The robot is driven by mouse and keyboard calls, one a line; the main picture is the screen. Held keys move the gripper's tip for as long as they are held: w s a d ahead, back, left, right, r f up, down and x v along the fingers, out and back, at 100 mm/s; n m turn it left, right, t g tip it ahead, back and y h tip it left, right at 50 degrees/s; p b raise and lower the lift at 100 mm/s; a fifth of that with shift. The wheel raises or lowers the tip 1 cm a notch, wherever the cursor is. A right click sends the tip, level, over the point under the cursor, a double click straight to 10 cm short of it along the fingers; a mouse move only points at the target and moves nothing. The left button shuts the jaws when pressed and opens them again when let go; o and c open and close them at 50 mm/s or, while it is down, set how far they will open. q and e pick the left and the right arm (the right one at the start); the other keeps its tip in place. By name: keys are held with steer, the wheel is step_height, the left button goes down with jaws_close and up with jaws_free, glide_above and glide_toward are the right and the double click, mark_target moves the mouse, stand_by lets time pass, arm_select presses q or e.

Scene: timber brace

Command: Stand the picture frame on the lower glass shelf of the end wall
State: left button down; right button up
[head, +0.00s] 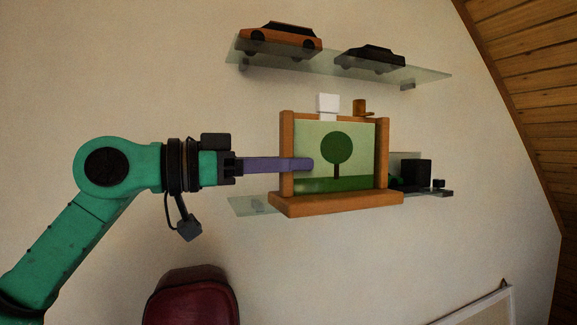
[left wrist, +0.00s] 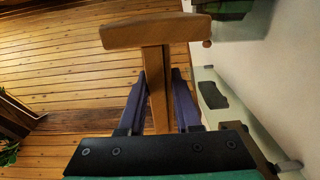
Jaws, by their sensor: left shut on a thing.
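The picture frame (head: 335,203) is wooden, with a green tree picture, and stands upright in front of the end wall in the head view. Its side post (left wrist: 157,85) and broad foot (left wrist: 155,31) show in the left wrist view. My left gripper (head: 305,164) is shut on the left post, with a purple finger (left wrist: 184,105) on either side of it in the wrist view. The lower glass shelf (head: 247,206) shows to the left of and behind the frame's foot; its middle is hidden. I cannot tell whether the foot touches the shelf. My right gripper is not in view.
A dark toy (head: 416,173) occupies the lower shelf's right part, close to the frame. The upper glass shelf (head: 430,75) holds an orange car (head: 280,38) and a black car (head: 370,58). A sloping timber ceiling (head: 525,70) is at right. A dark red chair back (head: 190,295) stands below.

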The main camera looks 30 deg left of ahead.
arm_select(q)
steer(key=shift+s+d+r, duration=0.15)
steer(key=shift+s+d, duration=0.05)
steer(key=shift+s, duration=0.1)
steer(key=shift+a, duration=0.15)
steer(key=shift+w+a+p, duration=0.35)
steer(key=shift+w+a, duration=0.35)
steer(key=shift+a, duration=0.2)
steer(key=shift+w+a, duration=0.15)
steer(key=shift+a, duration=0.15)
steer(key=w+a+f+p, duration=0.1)
steer(key=w+a+p, duration=0.2)
steer(key=a, duration=0.1)
steer(key=w+a+f+p, duration=0.1)
steer(key=w+a+p, duration=0.2)
steer(key=a+p, duration=0.1)
steer(key=w+a+f+p, duration=0.1)
steer(key=w+a+p, duration=0.2)
steer(key=a+p, duration=0.1)
steer(key=shift+a, duration=0.4)
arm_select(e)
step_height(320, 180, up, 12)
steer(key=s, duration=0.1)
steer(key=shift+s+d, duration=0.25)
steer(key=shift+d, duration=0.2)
